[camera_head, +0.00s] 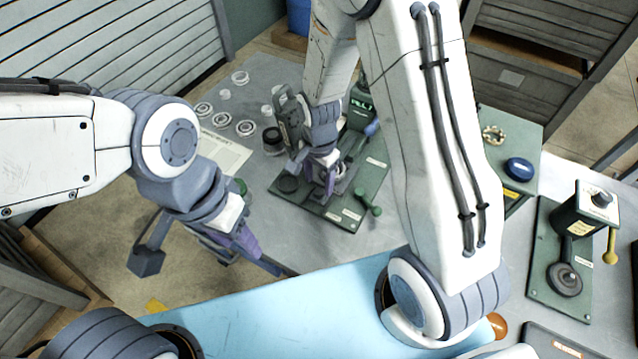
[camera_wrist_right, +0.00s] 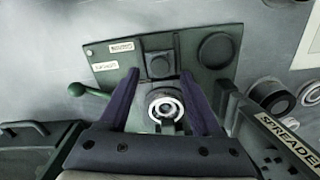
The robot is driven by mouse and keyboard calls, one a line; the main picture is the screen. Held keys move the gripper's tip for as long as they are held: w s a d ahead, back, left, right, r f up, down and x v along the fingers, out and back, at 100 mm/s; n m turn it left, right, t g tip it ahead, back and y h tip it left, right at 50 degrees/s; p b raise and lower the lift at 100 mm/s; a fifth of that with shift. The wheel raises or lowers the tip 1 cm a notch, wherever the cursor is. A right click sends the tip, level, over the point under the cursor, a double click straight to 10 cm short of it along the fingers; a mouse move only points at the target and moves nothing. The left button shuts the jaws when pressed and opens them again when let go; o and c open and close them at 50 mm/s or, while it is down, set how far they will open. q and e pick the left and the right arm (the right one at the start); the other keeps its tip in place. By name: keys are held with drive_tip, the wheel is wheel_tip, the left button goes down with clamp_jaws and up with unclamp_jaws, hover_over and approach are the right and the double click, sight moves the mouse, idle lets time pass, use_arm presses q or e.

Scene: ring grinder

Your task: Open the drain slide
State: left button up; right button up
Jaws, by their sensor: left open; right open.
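A green machine plate (camera_head: 345,217) lies on the grey table, with a green-knobbed lever (camera_head: 370,200) at its near right side. In the right wrist view the plate (camera_wrist_right: 195,45) carries two small labels, a square dark block (camera_wrist_right: 158,65), a round dark disc (camera_wrist_right: 215,50) and the green-knobbed lever (camera_wrist_right: 78,90). A pale ring-shaped part (camera_wrist_right: 165,108) shows between my right fingers. My right gripper (camera_head: 328,188) is open over the plate, its fingers (camera_wrist_right: 158,82) apart. My left gripper (camera_head: 255,252) is open near the table's left edge. I cannot tell which part is the drain slide.
Several pale rings (camera_head: 245,128) and a paper sheet (camera_head: 222,152) lie left of the plate. In the right wrist view a tool marked SPREADER (camera_wrist_right: 285,137) stands close at the right. Another green device (camera_head: 570,250) and a blue lidded pot (camera_head: 519,169) are further right.

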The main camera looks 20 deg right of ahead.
sight(320, 192)
drive_tip(key=shift+f, duration=1.4)
clamp_jaws()
idle(0.4)
